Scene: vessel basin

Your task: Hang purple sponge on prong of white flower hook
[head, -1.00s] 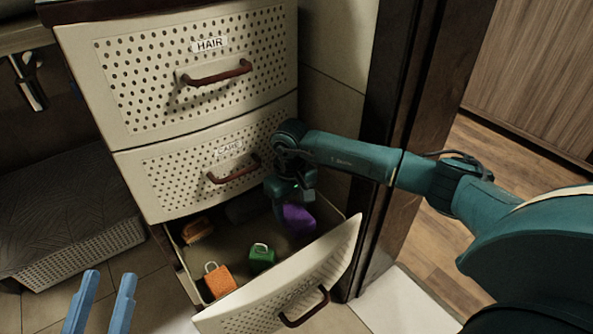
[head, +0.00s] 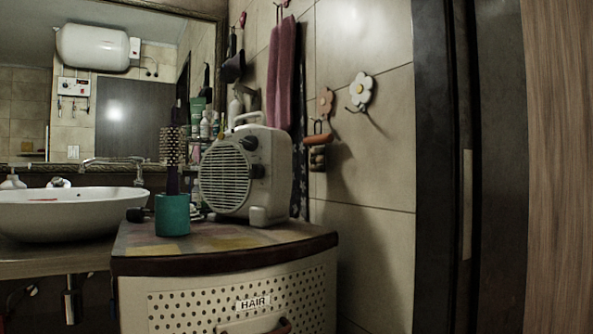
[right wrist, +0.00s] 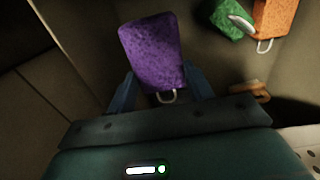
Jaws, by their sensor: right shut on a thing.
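The white flower hook (head: 361,90) with a yellow centre is on the tiled wall, right of centre in the head view. Its prong sticks out below the petals, and nothing hangs on it. In the right wrist view, the purple sponge (right wrist: 150,48) sits between the blue fingers of my right gripper (right wrist: 160,80), which is shut on it. The sponge's pale loop (right wrist: 167,98) is on the side towards the gripper's body. The sponge and right gripper are outside the head view. My left gripper is not in view.
Green (right wrist: 230,18) and orange (right wrist: 275,22) sponges lie in the drawer beside the purple one. An orange flower hook (head: 324,102) with things hanging is left of the white one. A heater (head: 245,175) and a teal cup (head: 172,214) stand on the cabinet top.

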